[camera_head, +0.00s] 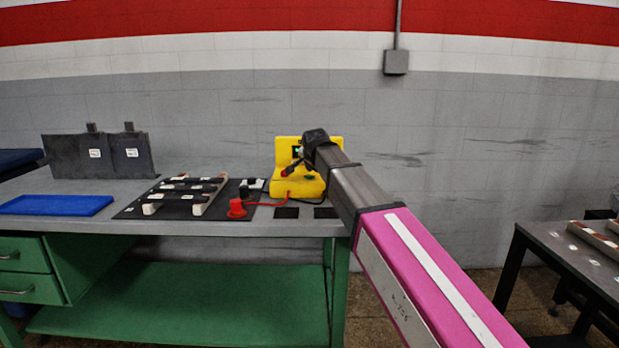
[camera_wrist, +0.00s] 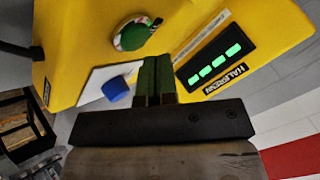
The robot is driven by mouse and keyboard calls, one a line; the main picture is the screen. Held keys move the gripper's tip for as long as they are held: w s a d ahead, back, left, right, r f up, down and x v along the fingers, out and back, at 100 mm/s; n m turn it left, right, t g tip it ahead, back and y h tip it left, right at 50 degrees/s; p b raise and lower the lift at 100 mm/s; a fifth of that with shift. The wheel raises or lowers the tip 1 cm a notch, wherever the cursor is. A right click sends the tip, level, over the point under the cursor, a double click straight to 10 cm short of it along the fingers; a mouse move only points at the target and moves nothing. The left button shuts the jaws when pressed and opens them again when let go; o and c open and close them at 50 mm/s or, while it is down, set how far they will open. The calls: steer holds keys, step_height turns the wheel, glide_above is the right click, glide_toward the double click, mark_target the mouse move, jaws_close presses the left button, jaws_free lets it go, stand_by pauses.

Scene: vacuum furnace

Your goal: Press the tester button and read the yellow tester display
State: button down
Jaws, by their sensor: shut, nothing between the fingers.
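The yellow tester (camera_head: 284,185) stands at the right end of the bench against the wall, partly hidden behind my arm. In the wrist view the yellow tester (camera_wrist: 75,35) fills much of the picture. Its dark display (camera_wrist: 215,66) is lit with several green dashes and no readable digits. A round green control (camera_wrist: 133,34) sits on its face. A blue round button (camera_wrist: 115,89) sits on a white plate. My gripper (camera_wrist: 158,60) is shut and empty over the tester face, its fingertips beside the blue button and between it and the display. Contact cannot be told.
A red clamp (camera_head: 237,209) with a red lead lies left of the tester, near a dark mat (camera_head: 130,212) with a rack of bars. A blue tray (camera_head: 55,205) and grey plates (camera_head: 75,157) are further left. Another table (camera_head: 560,245) stands right.

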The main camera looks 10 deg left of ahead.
mark_target(311, 176)
steer(key=shift+f, duration=0.35)
steer(key=shift+f, duration=0.4)
stand_by(0.6)
stand_by(0.3)
steer(key=shift+r, duration=0.85)
steer(key=shift+r, duration=2.5)
